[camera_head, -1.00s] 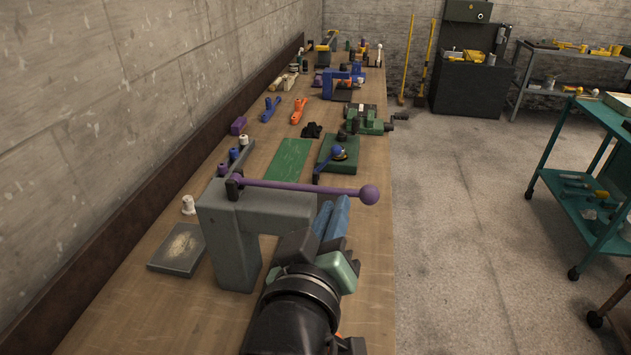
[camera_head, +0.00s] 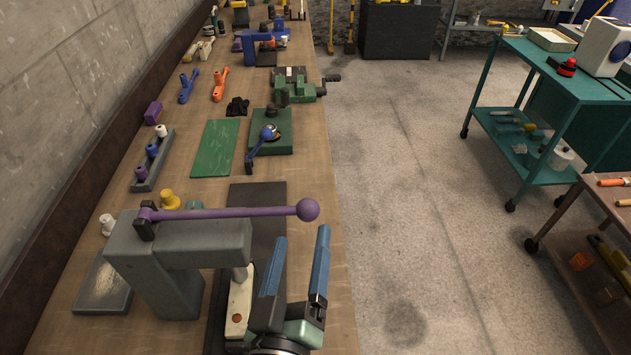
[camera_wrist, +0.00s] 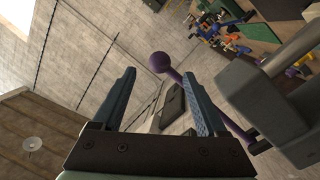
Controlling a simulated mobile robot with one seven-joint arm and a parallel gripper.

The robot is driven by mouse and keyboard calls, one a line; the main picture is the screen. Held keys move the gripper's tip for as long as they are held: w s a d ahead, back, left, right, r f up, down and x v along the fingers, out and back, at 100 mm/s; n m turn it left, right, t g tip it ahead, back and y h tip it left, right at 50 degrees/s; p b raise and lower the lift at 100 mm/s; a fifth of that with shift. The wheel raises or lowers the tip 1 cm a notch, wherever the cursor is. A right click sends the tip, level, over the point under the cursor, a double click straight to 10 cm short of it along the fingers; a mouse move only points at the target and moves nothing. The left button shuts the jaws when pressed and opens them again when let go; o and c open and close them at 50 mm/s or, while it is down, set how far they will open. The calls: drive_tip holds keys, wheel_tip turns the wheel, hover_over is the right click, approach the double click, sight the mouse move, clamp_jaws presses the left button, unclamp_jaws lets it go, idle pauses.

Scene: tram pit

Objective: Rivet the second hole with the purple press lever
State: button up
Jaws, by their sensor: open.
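The purple press lever (camera_head: 235,212) lies nearly level across the top of the grey press (camera_head: 190,244), its ball knob (camera_head: 307,209) at the right end. It also shows in the wrist view, with the knob (camera_wrist: 160,62) beyond my fingers. A pale strip with a copper-coloured spot (camera_head: 237,315) sits under the press head; I cannot tell which hole is under it. My gripper (camera_head: 297,265) is open and empty, its two blue fingers pointing up, just right of the press and nearer than the knob. The fingers do not appear to touch the lever.
A green mat (camera_head: 214,148) and a green block with a blue lever (camera_head: 271,145) lie beyond the press. A rack of spools (camera_head: 153,158) stands along the left. A green vise (camera_head: 298,83) is farther back. The floor right of the bench (camera_head: 400,200) is clear up to a teal cart (camera_head: 545,90).

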drive_tip(key=w+d+p, duration=0.2)
drive_tip(key=w+p, duration=0.1)
drive_tip(key=w, duration=0.7)
drive_tip(key=shift+c, duration=0.2)
clamp_jaws()
drive_tip(key=shift+w+a+r, duration=0.1)
drive_tip(key=shift+a+r, duration=0.1)
drive_tip(key=shift+r, duration=0.05)
idle(0.8)
